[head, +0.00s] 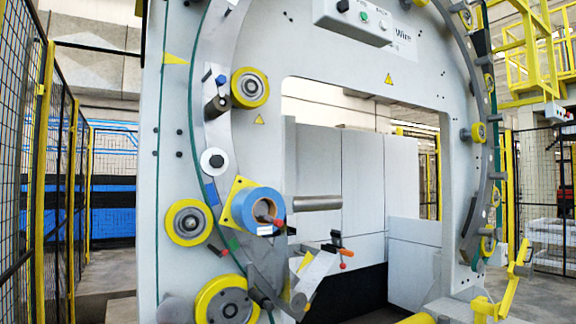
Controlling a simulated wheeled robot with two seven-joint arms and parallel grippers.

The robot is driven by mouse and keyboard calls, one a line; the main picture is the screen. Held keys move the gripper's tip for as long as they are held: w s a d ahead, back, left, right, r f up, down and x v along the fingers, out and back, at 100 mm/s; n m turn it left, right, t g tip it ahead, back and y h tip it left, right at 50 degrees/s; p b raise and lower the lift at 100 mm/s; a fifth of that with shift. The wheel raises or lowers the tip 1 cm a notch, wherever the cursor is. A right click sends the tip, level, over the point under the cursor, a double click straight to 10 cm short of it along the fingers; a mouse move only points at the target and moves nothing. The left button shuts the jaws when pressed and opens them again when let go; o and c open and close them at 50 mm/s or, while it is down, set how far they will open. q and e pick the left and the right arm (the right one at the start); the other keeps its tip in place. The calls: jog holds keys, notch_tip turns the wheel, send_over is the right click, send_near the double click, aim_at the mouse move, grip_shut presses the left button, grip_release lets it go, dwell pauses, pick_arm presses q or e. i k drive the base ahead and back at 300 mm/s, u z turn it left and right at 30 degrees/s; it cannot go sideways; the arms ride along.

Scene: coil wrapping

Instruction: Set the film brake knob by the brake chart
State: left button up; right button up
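A blue film roll (258,211) sits on a yellow square plate on the machine's ring, at the lower left of the head view. Above it on the ring is a white round disc (206,163) with a dark centre; it may be the brake knob's dial, but I cannot tell and see no readable setting. A small dark lever with a red tip (278,222) shows in front of the roll. I cannot make out a brake chart. Neither gripper is in view.
The grey control box (352,20) with buttons hangs at the top. Yellow-rimmed rollers (188,222) line the ring. A steel bar (318,202) juts into the central opening. A lever with orange-red ends (340,254) stands below it. Mesh fencing (62,160) is at left.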

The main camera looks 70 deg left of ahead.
aim_at(216, 160)
jog(key=z, duration=0.05)
jog(key=i, duration=0.95)
jog(key=u, duration=4.25)
